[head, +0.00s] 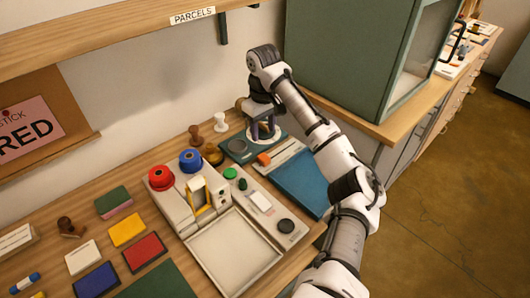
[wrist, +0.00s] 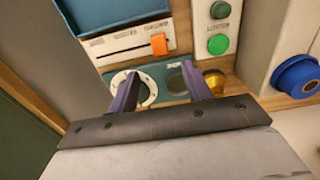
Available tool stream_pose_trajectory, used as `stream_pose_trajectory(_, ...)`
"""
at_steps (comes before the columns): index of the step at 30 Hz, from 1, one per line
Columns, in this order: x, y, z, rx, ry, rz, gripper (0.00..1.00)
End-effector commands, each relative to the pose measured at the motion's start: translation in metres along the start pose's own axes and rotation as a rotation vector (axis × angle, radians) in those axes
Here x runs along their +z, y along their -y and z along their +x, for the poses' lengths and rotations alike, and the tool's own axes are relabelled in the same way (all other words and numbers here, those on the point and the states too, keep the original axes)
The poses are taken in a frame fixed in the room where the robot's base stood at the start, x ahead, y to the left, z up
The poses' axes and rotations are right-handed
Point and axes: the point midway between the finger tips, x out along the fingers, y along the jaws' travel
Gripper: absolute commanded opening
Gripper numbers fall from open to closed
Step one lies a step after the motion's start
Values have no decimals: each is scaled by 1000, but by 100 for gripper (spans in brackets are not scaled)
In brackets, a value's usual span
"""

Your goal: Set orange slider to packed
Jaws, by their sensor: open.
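The orange slider (head: 264,159) sits on a pale slotted panel on the table. In the wrist view the orange slider (wrist: 159,44) stands near the right end of its slot, beyond my fingertips. The panel's printed labels are too small to read. My gripper (head: 263,131) is above the round white dial at the back of the table. In the wrist view my gripper (wrist: 160,85) has its two purple fingers spread, with nothing between them. The white dial (wrist: 133,91) lies beneath the left finger and is partly hidden by it.
A blue panel (head: 300,182) lies right of the slider. A green button (wrist: 218,44) is on the neighbouring pale panel. A brass-coloured knob (wrist: 214,82) stands near the right finger. A green cabinet (head: 340,50) rises behind my arm. Red (head: 161,178) and blue (head: 190,161) spools stand left.

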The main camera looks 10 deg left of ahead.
Motion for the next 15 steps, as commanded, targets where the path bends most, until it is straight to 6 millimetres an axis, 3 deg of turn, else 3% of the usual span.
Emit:
stream_pose_trajectory(7, 0, 1, 53, -6, 1, -1, 49)
stream_pose_trajectory(15, 1, 0, 93, -1, 2, 0, 49)
